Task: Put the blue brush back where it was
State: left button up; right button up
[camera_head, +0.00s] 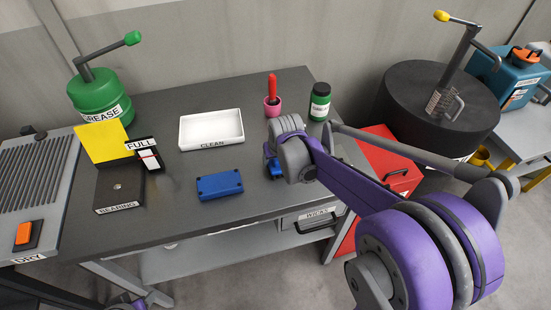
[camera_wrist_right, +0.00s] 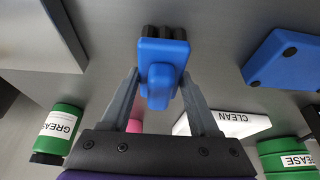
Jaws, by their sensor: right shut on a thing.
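The blue brush (camera_head: 276,169) is over the right part of the dark workbench, beside a flat blue block with dark corner spots (camera_head: 220,186). My right gripper (camera_wrist_right: 162,88) is shut on the brush. In the right wrist view the brush (camera_wrist_right: 163,55) sits between the two grey fingers, its black bristles pointing away from the gripper. In the head view my right wrist (camera_head: 293,155) hides most of the fingers. I cannot tell whether the bristles touch the bench.
A white CLEAN tray (camera_head: 211,146) lies at mid-bench. A black BEARING box (camera_head: 120,188) is at left. The bench front beside the blue block is clear.

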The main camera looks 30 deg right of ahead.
jog(key=shift+f, duration=0.1)
jog(key=o, duration=1.5)
jog(key=shift+c, duration=0.2)
jog(key=shift+r, duration=0.35)
jog(key=v, duration=1.1)
jog(key=s+a+f+n, duration=0.1)
jog(key=s+a+f, duration=0.1)
jog(key=s, duration=0.3)
jog(key=s+a+f+n, duration=0.1)
jog(key=s+a+f, duration=0.2)
jog(key=s, duration=0.3)
jog(key=s+a+f+t+y, duration=0.1)
jog(key=s+a+f, duration=0.2)
jog(key=s+a, duration=0.1)
jog(key=shift+s+a+f+n+p, duration=0.25)
jog(key=shift+s+n+p, duration=0.2)
jog(key=shift+s, duration=0.3)
